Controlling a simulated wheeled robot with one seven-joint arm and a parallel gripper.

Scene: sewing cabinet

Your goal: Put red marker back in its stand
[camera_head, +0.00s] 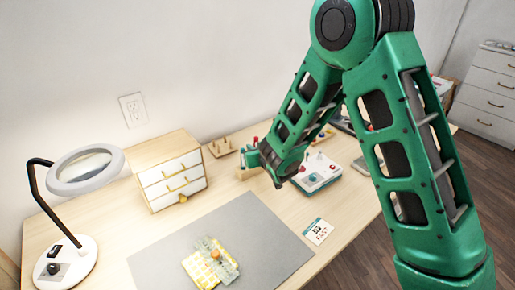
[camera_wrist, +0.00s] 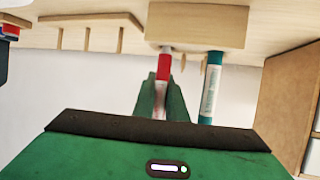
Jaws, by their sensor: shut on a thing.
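My gripper (camera_wrist: 163,88) is shut on the red marker (camera_wrist: 164,66) in the wrist view, which shows the scene upside down. The marker has a red part, a pale body between the green fingers and a grey end. That grey end meets the edge of the wooden stand (camera_wrist: 197,25) in the picture; I cannot tell whether it is in a hole, touching, or in front. A teal marker (camera_wrist: 211,88) stands in the same stand, beside the held one. In the head view the stand (camera_head: 249,173) is partly hidden by my arm.
A wooden pegged rack (camera_head: 221,147) lies near the stand. A white device (camera_head: 316,174) is right of my gripper. A grey mat (camera_head: 160,250) bears yellow cloth. The wall is close behind.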

